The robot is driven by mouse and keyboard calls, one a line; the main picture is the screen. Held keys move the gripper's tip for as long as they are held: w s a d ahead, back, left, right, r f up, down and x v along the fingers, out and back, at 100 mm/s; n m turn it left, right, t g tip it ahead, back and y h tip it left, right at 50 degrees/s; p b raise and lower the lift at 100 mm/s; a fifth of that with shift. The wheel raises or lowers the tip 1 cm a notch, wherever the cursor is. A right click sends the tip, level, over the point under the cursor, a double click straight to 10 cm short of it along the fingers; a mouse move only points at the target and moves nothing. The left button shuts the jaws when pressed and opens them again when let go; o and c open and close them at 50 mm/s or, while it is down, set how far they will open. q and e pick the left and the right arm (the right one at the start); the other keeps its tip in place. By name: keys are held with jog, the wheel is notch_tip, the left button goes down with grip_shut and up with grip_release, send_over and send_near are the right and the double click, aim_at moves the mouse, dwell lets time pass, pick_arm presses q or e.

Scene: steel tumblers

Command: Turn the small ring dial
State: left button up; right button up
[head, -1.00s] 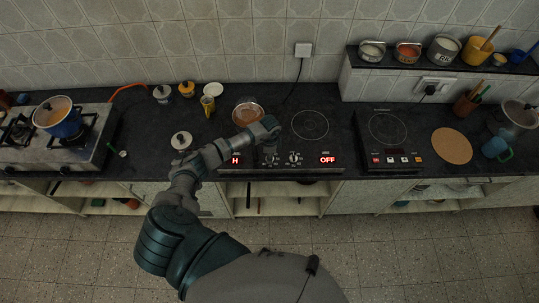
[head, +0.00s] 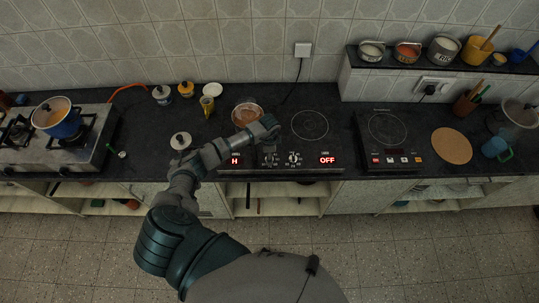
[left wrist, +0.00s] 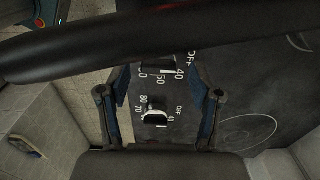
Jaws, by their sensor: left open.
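The black induction cooktop in the middle of the counter has two small dials on its front panel. The left dial (head: 270,159) is partly covered by my left gripper (head: 268,147); the right dial (head: 294,159) is clear. In the left wrist view my left gripper (left wrist: 160,88) has its two fingers apart, one on each side of a dial knob (left wrist: 155,118) with printed numbers and OFF around it. Whether the fingers touch the knob cannot be told. A red H display (head: 235,161) and a red OFF display (head: 327,160) are lit. My right gripper is out of view.
A copper-coloured pan (head: 246,113) stands on the cooktop's left ring, just behind my gripper. A lidded jar (head: 180,141) stands to the left. A second cooktop (head: 387,130) is to the right. The right ring (head: 310,125) is bare.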

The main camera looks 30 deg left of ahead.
pick_arm(q)
notch_tip(320, 180, up, 11)
dwell(0.3)
jog(key=shift+w, duration=0.1)
